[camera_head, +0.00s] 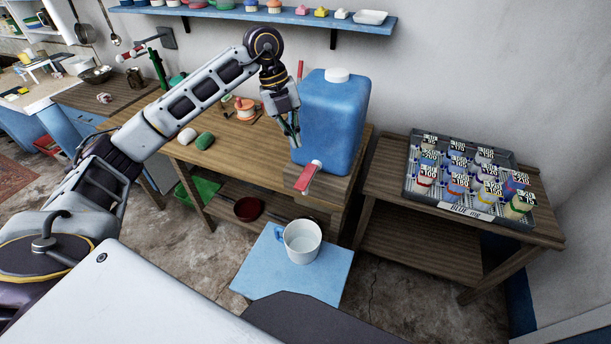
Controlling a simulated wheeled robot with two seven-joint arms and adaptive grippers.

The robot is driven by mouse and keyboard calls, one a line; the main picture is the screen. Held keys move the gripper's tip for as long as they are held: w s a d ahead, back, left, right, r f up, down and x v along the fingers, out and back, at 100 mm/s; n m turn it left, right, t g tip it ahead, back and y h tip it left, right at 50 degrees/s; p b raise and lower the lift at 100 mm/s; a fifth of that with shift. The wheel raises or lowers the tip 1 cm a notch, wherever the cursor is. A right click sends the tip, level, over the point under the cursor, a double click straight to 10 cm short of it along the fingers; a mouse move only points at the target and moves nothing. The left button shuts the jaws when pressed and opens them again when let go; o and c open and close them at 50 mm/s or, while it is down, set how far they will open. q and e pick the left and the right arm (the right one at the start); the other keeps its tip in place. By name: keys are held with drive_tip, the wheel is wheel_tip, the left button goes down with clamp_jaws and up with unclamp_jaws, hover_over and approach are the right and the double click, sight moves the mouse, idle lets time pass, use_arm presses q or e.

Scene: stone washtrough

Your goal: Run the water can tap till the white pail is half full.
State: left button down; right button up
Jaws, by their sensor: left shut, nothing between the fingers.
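The blue water can (334,118) with a white cap stands at the right end of the wooden table. Its tap (309,176), with a red lever and a white part, is low on its front. The white pail (302,241) stands upright on a light blue board below the tap. Its inside looks bluish-grey; I cannot tell the water level, and no stream shows. My left gripper (296,138) is shut and empty, pointing down at the can's left side, above and left of the tap. I cannot tell whether it touches the can. My right gripper is not in view.
The light blue board (255,277) has bare room around the pail. A grey tray (412,187) of labelled bottles is on the right table. Green and white soap-like pieces (204,141) lie on the can's table. A wall shelf (300,17) runs above.

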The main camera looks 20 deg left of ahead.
sight(305, 184)
use_arm(q)
drive_tip(key=n, duration=1.1)
drive_tip(key=shift+s+d, duration=0.1)
drive_tip(key=shift+d, duration=0.05)
idle(0.3)
idle(0.4)
drive_tip(key=x, duration=0.4)
drive_tip(key=p+x, duration=0.1)
drive_tip(key=x, duration=0.3)
drive_tip(key=p+x, duration=0.1)
drive_tip(key=x, duration=0.3)
drive_tip(key=shift+a+f, duration=0.25)
drive_tip(key=shift+f, duration=0.75)
